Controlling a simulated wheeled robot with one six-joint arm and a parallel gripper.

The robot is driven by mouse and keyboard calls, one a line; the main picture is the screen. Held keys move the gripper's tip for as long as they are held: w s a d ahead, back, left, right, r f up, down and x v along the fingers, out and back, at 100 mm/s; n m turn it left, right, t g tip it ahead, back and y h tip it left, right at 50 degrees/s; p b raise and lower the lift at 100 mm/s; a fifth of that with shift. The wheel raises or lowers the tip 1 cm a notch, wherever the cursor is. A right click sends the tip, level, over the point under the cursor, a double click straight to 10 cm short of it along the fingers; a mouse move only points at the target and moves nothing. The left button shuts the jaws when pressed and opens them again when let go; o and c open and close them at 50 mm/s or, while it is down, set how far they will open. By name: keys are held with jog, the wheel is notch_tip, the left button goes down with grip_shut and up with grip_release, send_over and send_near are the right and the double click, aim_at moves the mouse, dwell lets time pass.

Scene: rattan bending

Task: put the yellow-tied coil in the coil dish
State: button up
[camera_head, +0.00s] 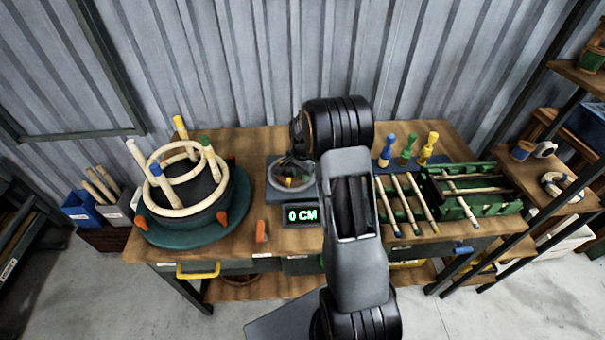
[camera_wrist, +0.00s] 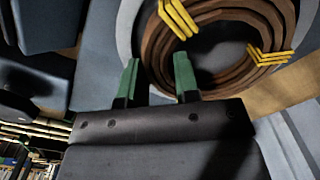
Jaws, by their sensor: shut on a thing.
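The yellow-tied coil (camera_wrist: 228,78) is a brown ring of several rattan turns with yellow ties, close in front of my gripper (camera_wrist: 156,78) in the wrist view. The green fingertips are at the coil's near left edge, with a narrow gap between them, shut on the coil; the exact contact is hard to see. A pale grey round rim (camera_wrist: 128,22), seemingly the coil dish, shows around the coil. In the head view the dish (camera_head: 291,188) sits left of my arm, which partly hides it and the gripper. Whether the coil touches the dish floor cannot be told.
A display reading 0 CM (camera_head: 301,215) is in front of the dish. A round bending form with pale hoops (camera_head: 185,215) stands at left. Rods on a rack (camera_head: 408,205), a green crate (camera_head: 470,205) and coloured pegs (camera_head: 407,150) are at right. Bare tabletop shows left of the dish.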

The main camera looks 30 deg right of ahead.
jog(key=o, duration=0.9)
jog(key=shift+f, duration=0.1)
notch_tip(320, 180, up, 12)
jog(key=s+a+r+n+t, duration=0.1)
jog(key=s+a+r+n, duration=0.2)
jog(key=s+a+r, duration=0.2)
jog(key=shift+s+a+r+n+t+b, duration=0.15)
jog(key=shift+s+a+n+t, duration=0.3)
jog(key=shift+s+a+n, duration=1.8)
jog(key=shift+s+a+r+n+t+b, duration=0.15)
jog(key=shift+s+a+n+t, duration=0.8)
jog(key=shift+s, duration=2.5)
jog(key=shift+s+a+r+n+b, duration=0.15)
jog(key=shift+s+a+n, duration=0.95)
jog(key=shift+s+n, duration=1.45)
jog(key=shift+s+m, duration=0.3)
jog(key=shift+m, duration=0.15)
